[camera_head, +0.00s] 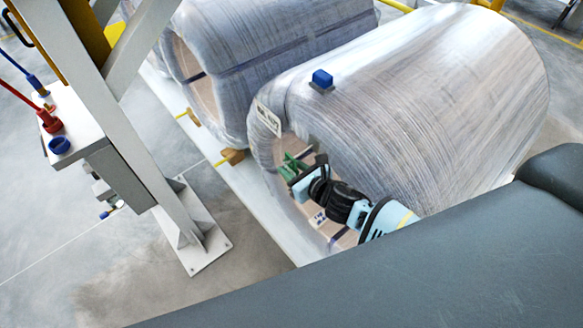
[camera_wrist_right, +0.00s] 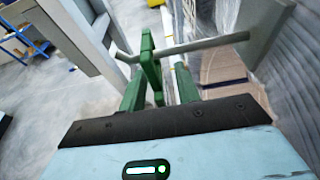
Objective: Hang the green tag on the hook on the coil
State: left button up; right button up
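The green tag (camera_wrist_right: 152,72) stands upright in the right wrist view, seen nearly edge-on. A pale rod, the hook (camera_wrist_right: 205,43), crosses at the tag's upper part; whether it passes through the tag's opening is unclear. My right gripper (camera_wrist_right: 160,90) has its two green fingers apart, with the tag between them nearer the left finger and a gap towards the right one. In the head view, my right gripper (camera_head: 291,174) is at the end face of the front coil (camera_head: 430,95), with green at its tip. My left gripper is out of view.
A blue block (camera_head: 322,79) sits on top of the front coil, and a label (camera_head: 268,117) is on its rim. Another wrapped coil (camera_head: 250,50) lies behind. A grey post (camera_head: 150,150) with a control box (camera_head: 120,178) stands at left. Floor between is clear.

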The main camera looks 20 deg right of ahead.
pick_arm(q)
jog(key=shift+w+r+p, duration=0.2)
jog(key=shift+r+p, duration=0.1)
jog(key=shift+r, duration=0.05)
pick_arm(e)
jog(key=v, duration=0.7)
jog(key=shift+s+d, duration=0.15)
jog(key=shift+s, duration=0.2)
jog(key=shift+r, duration=0.15)
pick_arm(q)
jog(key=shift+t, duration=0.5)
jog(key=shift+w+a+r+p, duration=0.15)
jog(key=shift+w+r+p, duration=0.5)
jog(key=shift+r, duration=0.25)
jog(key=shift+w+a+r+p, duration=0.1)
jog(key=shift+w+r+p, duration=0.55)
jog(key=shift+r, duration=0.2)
pick_arm(e)
jog(key=s+f+n+g+h, duration=0.1)
jog(key=s+f+n, duration=0.3)
jog(key=s+n, duration=1)
jog(key=s+f+n+g+h, duration=0.2)
jog(key=s+f+n+g, duration=0.2)
jog(key=s+n, duration=1.1)
jog(key=shift+s+n, duration=0.25)
jog(key=shift+n, duration=2.25)
